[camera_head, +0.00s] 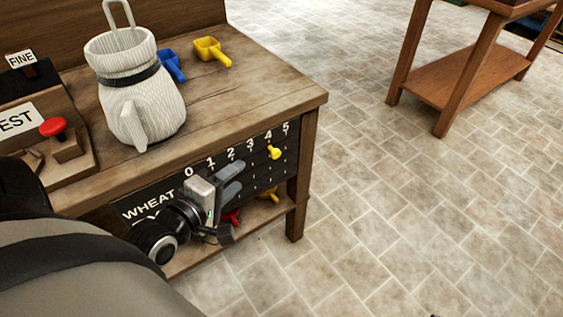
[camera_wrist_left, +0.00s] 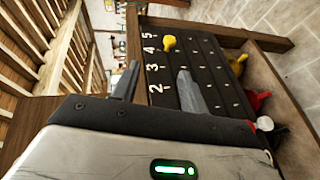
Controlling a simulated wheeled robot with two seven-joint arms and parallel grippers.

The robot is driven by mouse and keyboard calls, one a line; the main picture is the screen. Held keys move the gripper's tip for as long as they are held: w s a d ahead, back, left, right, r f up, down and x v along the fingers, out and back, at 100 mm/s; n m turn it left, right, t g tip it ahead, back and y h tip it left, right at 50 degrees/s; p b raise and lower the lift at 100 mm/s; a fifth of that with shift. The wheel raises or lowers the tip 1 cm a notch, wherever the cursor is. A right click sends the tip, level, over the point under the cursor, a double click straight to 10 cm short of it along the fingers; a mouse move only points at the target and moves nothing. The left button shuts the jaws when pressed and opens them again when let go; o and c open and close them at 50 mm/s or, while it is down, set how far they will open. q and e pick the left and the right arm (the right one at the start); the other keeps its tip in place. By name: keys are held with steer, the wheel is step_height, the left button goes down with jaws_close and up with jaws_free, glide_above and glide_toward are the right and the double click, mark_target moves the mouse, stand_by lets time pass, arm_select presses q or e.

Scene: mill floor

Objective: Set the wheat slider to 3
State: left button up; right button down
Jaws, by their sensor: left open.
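The wheat slider's yellow knob (camera_head: 274,152) sits on the dark panel at the table's front, near the mark 4. In the left wrist view the yellow knob (camera_wrist_left: 169,43) also appears beside the 4. The word WHEAT and the numbers 0 to 5 run along the panel (camera_wrist_left: 206,62). My left gripper (camera_head: 238,175) is in front of the panel, left of the knob. Its grey fingers are apart and empty; in the left wrist view the gripper (camera_wrist_left: 158,70) points toward the knob without touching it. Part of the panel's lower left is hidden behind my gripper. My right gripper is not in view.
A white jug (camera_head: 143,105), blue scoop (camera_head: 172,66) and yellow scoop (camera_head: 210,50) stand on the tabletop. A red button (camera_head: 53,127) is at left. Red (camera_wrist_left: 258,100) and yellow (camera_wrist_left: 238,62) pieces lie low by the panel.

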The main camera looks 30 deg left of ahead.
mark_target(272, 156)
arm_select(q)
steer(key=b+x, duration=0.1)
steer(key=x, duration=0.4)
steer(key=f+b+x, duration=0.1)
steer(key=x, duration=0.4)
steer(key=f+b+x, duration=0.1)
steer(key=x, duration=0.4)
steer(key=shift+s, duration=0.15)
steer(key=shift+w+f, duration=0.15)
steer(key=shift+w, duration=0.4)
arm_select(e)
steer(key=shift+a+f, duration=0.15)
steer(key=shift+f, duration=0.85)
